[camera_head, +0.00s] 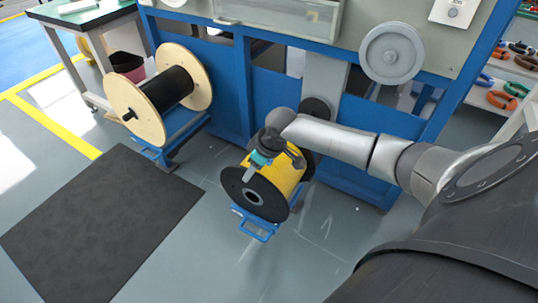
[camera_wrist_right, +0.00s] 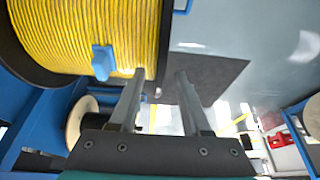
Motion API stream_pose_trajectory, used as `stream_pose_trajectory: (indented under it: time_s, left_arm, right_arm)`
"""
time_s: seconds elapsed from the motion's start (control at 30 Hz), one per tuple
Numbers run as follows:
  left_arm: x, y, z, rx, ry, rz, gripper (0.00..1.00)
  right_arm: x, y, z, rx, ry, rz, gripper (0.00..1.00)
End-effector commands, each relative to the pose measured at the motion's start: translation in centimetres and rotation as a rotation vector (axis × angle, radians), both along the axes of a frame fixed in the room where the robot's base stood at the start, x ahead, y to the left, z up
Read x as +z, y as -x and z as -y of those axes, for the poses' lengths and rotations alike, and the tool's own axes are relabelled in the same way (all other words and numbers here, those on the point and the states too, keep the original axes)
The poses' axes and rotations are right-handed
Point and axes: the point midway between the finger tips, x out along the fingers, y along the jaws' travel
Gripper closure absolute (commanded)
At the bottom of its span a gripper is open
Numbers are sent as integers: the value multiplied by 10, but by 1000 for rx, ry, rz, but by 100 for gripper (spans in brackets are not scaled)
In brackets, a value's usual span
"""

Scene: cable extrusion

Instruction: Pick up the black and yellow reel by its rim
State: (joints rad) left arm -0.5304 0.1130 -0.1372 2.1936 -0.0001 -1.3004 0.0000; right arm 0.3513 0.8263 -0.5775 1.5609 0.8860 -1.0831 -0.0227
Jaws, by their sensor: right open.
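The reel has yellow cable (camera_head: 283,172) wound between black flanges; its near black flange (camera_head: 257,197) faces the camera in the head view. My right gripper (camera_head: 250,171) is over the top of that flange, pointing down. In the right wrist view the yellow winding (camera_wrist_right: 85,35) fills the upper left. The black flange rim (camera_wrist_right: 166,35) runs down between the two spread fingers of my right gripper (camera_wrist_right: 160,75). The fingers are open; I cannot tell whether either touches the rim. My left gripper is not in view.
The reel sits on a low blue stand (camera_head: 254,228) before a blue machine frame (camera_head: 215,95). A wooden reel with black cable (camera_head: 140,115) stands to the left. A dark mat (camera_head: 95,225) lies on the floor. The floor in front of the stand is clear.

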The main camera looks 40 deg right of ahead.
Motion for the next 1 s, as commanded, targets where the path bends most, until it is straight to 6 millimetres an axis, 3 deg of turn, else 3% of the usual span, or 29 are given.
stream_pose_trajectory:
  time_s: [0.07,0.5,1.0]
  left_arm:
    - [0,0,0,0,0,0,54]
    - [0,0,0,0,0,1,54]
    - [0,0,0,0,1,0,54]
  right_arm:
    - [0,0,0,0,0,0,52]
    - [0,0,0,0,0,0,100]
    - [0,0,0,0,0,-1,100]
